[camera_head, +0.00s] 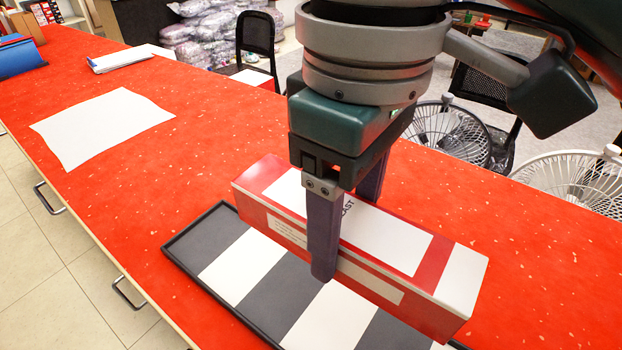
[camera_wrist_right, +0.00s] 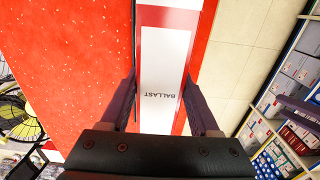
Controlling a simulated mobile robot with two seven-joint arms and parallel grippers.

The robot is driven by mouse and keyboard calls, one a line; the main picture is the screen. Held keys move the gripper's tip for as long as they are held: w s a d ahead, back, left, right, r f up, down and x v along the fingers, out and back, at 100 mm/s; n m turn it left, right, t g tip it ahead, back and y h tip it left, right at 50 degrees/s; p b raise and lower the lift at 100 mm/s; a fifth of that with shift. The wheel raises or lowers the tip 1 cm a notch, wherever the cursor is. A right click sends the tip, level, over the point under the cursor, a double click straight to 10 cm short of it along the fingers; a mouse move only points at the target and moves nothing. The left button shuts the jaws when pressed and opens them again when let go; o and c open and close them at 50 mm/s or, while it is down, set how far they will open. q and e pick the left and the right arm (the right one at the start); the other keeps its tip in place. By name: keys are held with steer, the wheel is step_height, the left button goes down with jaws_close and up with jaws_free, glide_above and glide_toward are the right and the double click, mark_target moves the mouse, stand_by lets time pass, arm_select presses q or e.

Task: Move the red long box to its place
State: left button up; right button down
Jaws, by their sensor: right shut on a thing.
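The red long box (camera_head: 408,246) has white label panels and a white end, and it lies lengthwise across the head view. My right gripper (camera_head: 346,235) is shut on the box, with one finger on each long side near its middle. In the right wrist view the box (camera_wrist_right: 166,65) shows the word BALLAST between the two fingers (camera_wrist_right: 160,105). A dark-rimmed tray (camera_head: 190,240) with grey and white stripes lies under and in front of the box. The box overlaps the tray in the picture; I cannot tell whether it touches it. My left gripper is not in view.
The red speckled counter (camera_head: 200,140) is clear to the left except for a white sheet (camera_head: 104,127), a stack of papers (camera_head: 121,60) and a blue binder (camera_head: 20,57). Fans (camera_head: 447,133) and a black chair (camera_head: 256,42) stand behind the counter.

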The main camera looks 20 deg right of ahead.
steer(key=b, duration=0.2)
glide_above(333, 324)
step_height(333, 324, down, 11)
steer(key=shift+f, duration=0.2)
step_height(333, 324, down, 4)
steer(key=shift+f+b, duration=0.1)
steer(key=shift+b, duration=0.65)
steer(key=shift+f, duration=0.1)
steer(key=shift+f, duration=0.1)
steer(key=shift+c, duration=0.6)
jaws_free()
